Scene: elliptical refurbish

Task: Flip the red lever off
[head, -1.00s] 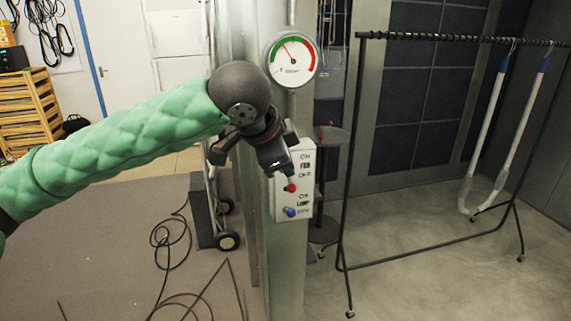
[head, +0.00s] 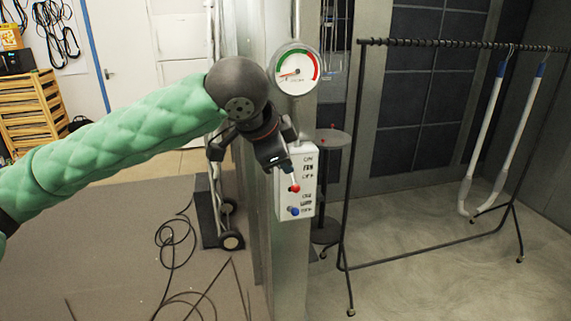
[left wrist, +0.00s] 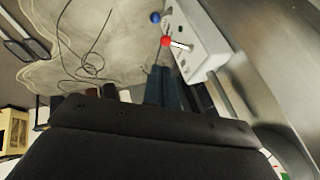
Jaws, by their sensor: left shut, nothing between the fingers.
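The red lever (head: 295,188) is a red-tipped stick on the white switch box (head: 308,165), which is fixed to the metal post. Its red knob (left wrist: 166,41) and pale stem also show in the left wrist view, with the knob just beyond my fingertips. A blue-tipped lever (head: 294,211) sits lower on the same box. My left gripper (head: 289,170) is shut with nothing held, just above the red knob. Its fingers (left wrist: 163,70) show closed together in the left wrist view. I cannot tell whether they touch the lever. My right gripper is out of view.
A round gauge (head: 297,71) with a green and red scale is on the post above the box. A black clothes rack (head: 345,180) stands to the right. A hand truck (head: 222,215) and loose cables (head: 172,245) are at the left.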

